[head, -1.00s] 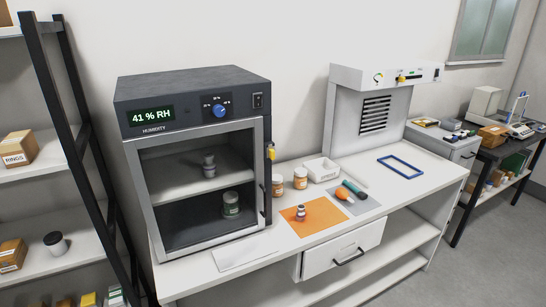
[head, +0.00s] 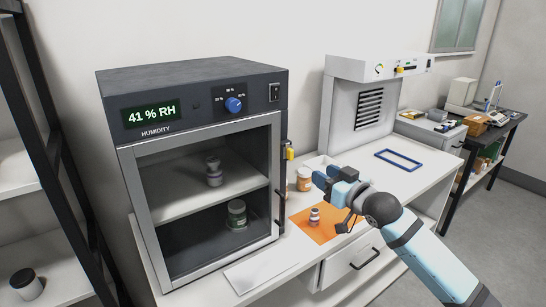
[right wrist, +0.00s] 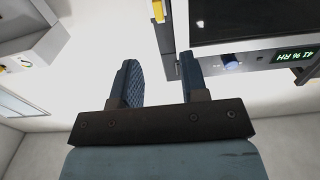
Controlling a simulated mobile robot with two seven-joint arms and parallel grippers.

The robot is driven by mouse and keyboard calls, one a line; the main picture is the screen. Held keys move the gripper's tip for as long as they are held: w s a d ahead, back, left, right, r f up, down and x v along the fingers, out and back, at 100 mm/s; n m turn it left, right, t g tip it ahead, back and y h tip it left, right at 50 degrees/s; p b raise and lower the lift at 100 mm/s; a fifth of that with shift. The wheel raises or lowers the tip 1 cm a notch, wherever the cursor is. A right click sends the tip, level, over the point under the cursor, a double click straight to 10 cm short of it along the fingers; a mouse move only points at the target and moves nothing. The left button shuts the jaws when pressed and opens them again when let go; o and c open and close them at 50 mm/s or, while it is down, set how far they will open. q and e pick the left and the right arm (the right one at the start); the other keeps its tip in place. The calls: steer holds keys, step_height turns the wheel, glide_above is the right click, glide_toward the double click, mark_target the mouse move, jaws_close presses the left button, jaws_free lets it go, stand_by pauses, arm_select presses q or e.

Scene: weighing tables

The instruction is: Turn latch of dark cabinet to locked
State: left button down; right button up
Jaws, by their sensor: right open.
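The dark cabinet (head: 180,82) stands on the left of the white table, with a 41 % RH display and a light-framed glass door that looks closed. Its yellow latch (head: 290,153) sits on the right side by the door's edge, and its handle seems to point roughly upright. My right gripper (head: 325,177) is open and empty, to the right of the latch and apart from it. In the right wrist view the picture is upside down: the latch (right wrist: 158,11) lies beyond the open fingers (right wrist: 158,72), beside the cabinet panel (right wrist: 262,58). My left gripper is not in view.
Jars (head: 304,180) and a white tray (head: 320,162) stand right of the cabinet, close to my right gripper. An orange mat (head: 322,233) with a small bottle (head: 314,215) lies in front. A white fume unit (head: 345,110) stands behind. A shelf rack (head: 62,170) is at left.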

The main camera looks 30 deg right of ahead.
mark_target(292, 155)
steer(key=w, duration=0.4)
steer(key=w+p, duration=0.1)
steer(key=w, duration=0.3)
steer(key=w+p, duration=0.1)
steer(key=w, duration=0.3)
steer(key=shift+w+a, duration=0.2)
steer(key=shift+a, duration=0.15)
steer(key=shift+w, duration=0.35)
steer(key=shift+c, duration=0.2)
jaws_close()
